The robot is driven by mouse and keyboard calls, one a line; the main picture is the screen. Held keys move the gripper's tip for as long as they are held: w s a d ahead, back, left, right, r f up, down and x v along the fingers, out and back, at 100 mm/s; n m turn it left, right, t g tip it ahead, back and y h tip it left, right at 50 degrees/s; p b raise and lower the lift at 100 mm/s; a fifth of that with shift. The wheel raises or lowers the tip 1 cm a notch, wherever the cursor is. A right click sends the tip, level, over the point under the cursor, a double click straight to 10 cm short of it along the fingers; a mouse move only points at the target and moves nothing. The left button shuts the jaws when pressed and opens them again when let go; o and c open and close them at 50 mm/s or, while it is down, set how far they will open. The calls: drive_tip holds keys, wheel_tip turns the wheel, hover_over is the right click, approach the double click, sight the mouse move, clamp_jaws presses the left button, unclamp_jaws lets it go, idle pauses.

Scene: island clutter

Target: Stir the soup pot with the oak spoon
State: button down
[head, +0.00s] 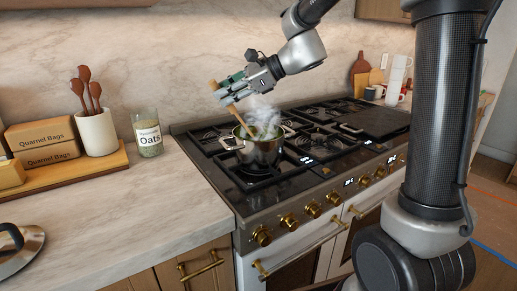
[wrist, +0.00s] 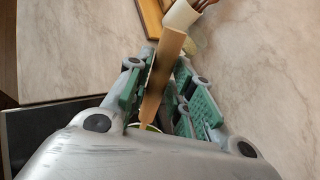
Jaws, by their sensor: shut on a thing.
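The soup pot (head: 260,152) is a shiny metal pot on the left front burner of the stove, with steam over it and green contents showing inside. My gripper (head: 232,90) is above the pot, shut on the oak spoon (head: 233,117). The spoon is tilted, its lower end reaching into the pot and its upper end sticking out past the fingers. In the wrist view the spoon (wrist: 162,75) lies between the green-padded fingers (wrist: 160,85). Its lower end is hidden there, and only a sliver of the pot shows. The spoon's tip is hidden inside the pot.
The stove (head: 340,150) has black grates and brass knobs along its front. An oats jar (head: 147,136), a white crock of wooden utensils (head: 97,132) and a lid (head: 16,248) are on the left counter. Mugs and boards stand at the back right. The left counter's middle is clear.

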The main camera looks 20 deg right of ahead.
drive_tip(key=s+a+r, duration=0.2)
drive_tip(key=a+r, duration=0.4)
drive_tip(key=r, duration=0.3)
drive_tip(key=shift+r, duration=0.35)
drive_tip(key=shift+a, duration=0.1)
idle(0.8)
drive_tip(key=shift+r, duration=2.5)
drive_tip(key=shift+a+h, duration=0.1)
drive_tip(key=shift+h, duration=0.2)
